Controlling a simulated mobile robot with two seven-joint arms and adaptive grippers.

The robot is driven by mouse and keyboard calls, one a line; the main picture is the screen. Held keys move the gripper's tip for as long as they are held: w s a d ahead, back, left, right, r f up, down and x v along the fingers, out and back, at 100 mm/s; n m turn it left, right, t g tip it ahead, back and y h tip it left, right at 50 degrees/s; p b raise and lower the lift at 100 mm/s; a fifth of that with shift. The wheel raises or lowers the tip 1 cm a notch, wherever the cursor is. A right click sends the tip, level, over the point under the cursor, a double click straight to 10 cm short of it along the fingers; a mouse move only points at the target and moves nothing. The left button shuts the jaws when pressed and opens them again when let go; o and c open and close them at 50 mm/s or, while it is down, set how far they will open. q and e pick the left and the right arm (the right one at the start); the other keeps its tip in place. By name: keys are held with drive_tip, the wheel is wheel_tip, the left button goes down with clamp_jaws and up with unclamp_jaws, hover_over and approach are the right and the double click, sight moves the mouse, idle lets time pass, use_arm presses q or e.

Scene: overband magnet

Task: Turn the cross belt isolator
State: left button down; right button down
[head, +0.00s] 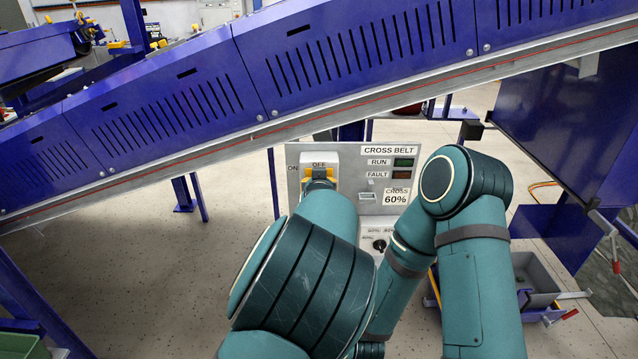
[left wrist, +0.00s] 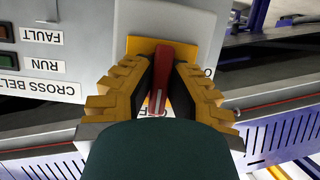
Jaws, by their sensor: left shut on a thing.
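The cross belt isolator has a red handle (left wrist: 161,72) on a yellow plate (left wrist: 136,47), set on a light grey switch box (head: 318,158). The box is on the grey CROSS BELT control panel (head: 346,160). In the head view, ON is printed at the box's left and OFF at its top. My left gripper (head: 319,174) is at the isolator and hides most of the handle there. In the left wrist view, its yellow fingers (left wrist: 160,85) are shut on the handle. The handle's white-striped end lies by the partly hidden OFF lettering. My right gripper is out of view.
The panel also has RUN (head: 404,162) and FAULT (head: 403,174) lamps and a black knob (head: 379,245). A blue sloping conveyor (head: 250,75) passes close above the panel. A grey bin (head: 535,275) is at the lower right.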

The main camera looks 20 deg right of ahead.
use_arm(q)
drive_tip(key=c, duration=1)
unclamp_jaws()
drive_tip(key=shift+w, duration=0.1)
drive_tip(key=shift+o, duration=0.2)
drive_tip(key=v, duration=1.2)
